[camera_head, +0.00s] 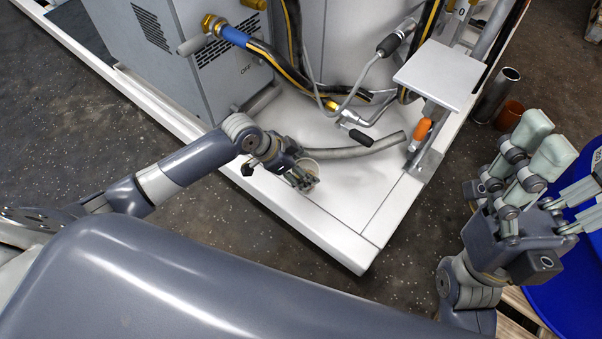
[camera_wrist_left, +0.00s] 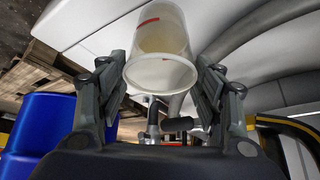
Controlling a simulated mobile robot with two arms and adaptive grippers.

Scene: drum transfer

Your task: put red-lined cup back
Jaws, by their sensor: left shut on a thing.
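The red-lined cup (camera_wrist_left: 160,45) is whitish and translucent, with a short red line near its upper part in the left wrist view. My left gripper (camera_wrist_left: 160,88) is shut on it, with fingers on both sides. In the head view, the left gripper (camera_head: 303,180) is over the front of the white platform, and the cup (camera_head: 310,166) is mostly hidden by the fingers. I cannot tell whether the cup touches the platform. My right gripper (camera_head: 562,168) is at the right, with its fingers spread and nothing visible between them.
The white platform (camera_head: 345,195) carries a grey cabinet (camera_head: 190,70), hoses and a grey pipe end (camera_head: 365,149). A small square plate (camera_head: 440,75) stands behind. An orange-brown cup (camera_head: 510,115) and metal cylinder (camera_head: 497,93) are at the right. A blue drum (camera_head: 570,285) is below the right hand.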

